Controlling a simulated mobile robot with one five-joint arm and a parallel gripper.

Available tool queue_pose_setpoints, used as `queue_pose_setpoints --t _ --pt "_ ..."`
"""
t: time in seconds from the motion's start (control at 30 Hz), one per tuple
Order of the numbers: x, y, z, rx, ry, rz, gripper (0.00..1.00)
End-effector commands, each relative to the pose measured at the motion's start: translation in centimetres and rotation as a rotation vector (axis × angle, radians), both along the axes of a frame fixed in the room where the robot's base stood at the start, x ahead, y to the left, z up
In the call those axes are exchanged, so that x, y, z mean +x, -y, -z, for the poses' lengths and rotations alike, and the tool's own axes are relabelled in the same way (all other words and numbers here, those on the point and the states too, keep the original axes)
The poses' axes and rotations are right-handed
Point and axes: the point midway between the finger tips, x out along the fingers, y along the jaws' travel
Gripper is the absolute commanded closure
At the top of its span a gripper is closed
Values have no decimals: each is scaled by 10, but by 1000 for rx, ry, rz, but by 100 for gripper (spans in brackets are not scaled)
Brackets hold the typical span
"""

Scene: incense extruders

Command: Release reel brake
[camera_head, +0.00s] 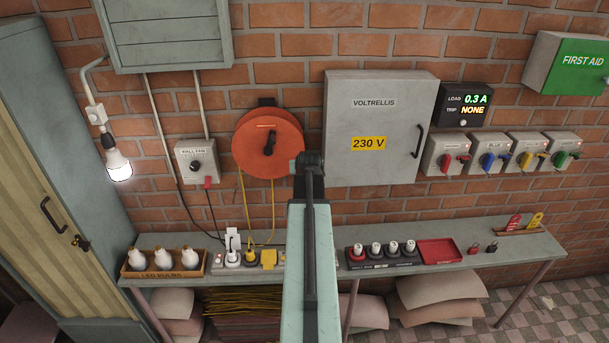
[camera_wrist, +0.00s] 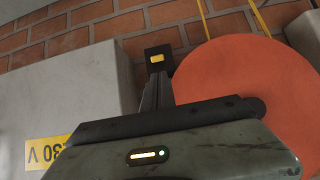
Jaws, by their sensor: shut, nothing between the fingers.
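The orange cable reel (camera_head: 254,150) hangs on the brick wall with a dark lever at its middle and yellow cable running down from it. It also fills the right of the wrist view (camera_wrist: 245,90). In the wrist view, a small black block with a yellow face (camera_wrist: 158,60) sits on the wall between the reel and the grey cabinet; I cannot tell for sure that it is the brake. My gripper (camera_wrist: 157,82) is shut and empty, its fingertips in line with this block. I cannot tell whether they touch. In the head view my arm hides this spot.
The grey Voltrellis cabinet (camera_head: 375,110) is right of my arm and also shows in the wrist view (camera_wrist: 70,85). A wall fan switch box (camera_head: 190,165) is left of the reel. The bench (camera_head: 470,262) below holds bulbs, plugs and a red tray (camera_head: 440,252).

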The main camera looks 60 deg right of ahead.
Motion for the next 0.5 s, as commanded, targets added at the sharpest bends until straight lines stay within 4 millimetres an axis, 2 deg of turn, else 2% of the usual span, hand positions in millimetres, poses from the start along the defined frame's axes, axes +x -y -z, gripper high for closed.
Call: queue_pose_setpoints --t 0.03,0.17,0.5 --pt "7 10 14 0 0 0 100" --pt "16 23 26 0 0 0 100" --pt "20 27 27 0 1 -1 100"
